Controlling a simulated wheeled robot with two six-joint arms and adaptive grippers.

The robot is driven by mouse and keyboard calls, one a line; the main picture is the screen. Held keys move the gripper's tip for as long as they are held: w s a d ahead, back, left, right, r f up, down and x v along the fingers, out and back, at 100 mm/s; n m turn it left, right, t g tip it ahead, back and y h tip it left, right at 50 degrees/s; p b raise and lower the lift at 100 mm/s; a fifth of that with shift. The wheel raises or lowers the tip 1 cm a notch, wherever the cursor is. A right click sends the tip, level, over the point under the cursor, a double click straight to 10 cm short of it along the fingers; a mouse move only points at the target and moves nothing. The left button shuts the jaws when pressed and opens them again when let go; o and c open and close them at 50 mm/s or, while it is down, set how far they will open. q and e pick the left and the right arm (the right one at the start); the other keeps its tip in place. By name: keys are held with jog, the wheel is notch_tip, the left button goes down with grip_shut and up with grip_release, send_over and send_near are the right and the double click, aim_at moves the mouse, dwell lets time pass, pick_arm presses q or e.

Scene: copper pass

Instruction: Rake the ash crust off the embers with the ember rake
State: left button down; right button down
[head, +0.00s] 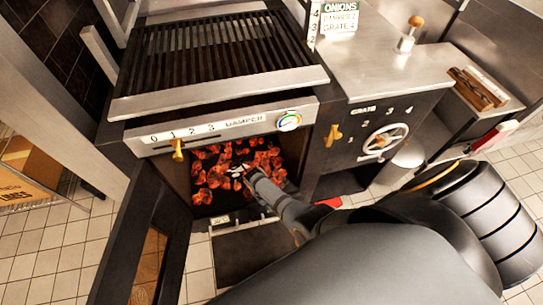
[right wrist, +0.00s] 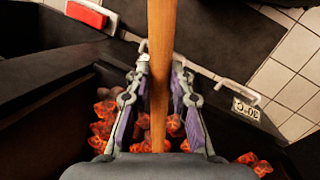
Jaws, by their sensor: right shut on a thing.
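Glowing orange-red embers (head: 215,175) lie in the open firebox below the grill; they also show in the right wrist view (right wrist: 103,125). No separate grey ash crust can be made out on them. My right gripper (head: 238,172) reaches into the firebox mouth, over the embers. In the right wrist view, my right gripper (right wrist: 160,75) is shut around a wooden handle (right wrist: 160,40), which I take to be the ember rake's. The rake's head is hidden. My left gripper is in neither view.
The grill grate (head: 215,50) and damper panel (head: 225,125) sit above the firebox. Its dark door (head: 135,225) hangs open at lower left. A handwheel (head: 385,138) is on the right panel. A red block (right wrist: 86,14) lies beyond the gripper. Tiled floor lies around.

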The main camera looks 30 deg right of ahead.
jog(key=s+a+p, duration=0.3)
jog(key=s+p, duration=0.3)
jog(key=s, duration=0.6)
jog(key=shift+a+f, duration=0.15)
jog(key=shift+a, duration=0.1)
dwell(0.3)
jog(key=shift+w, duration=0.1)
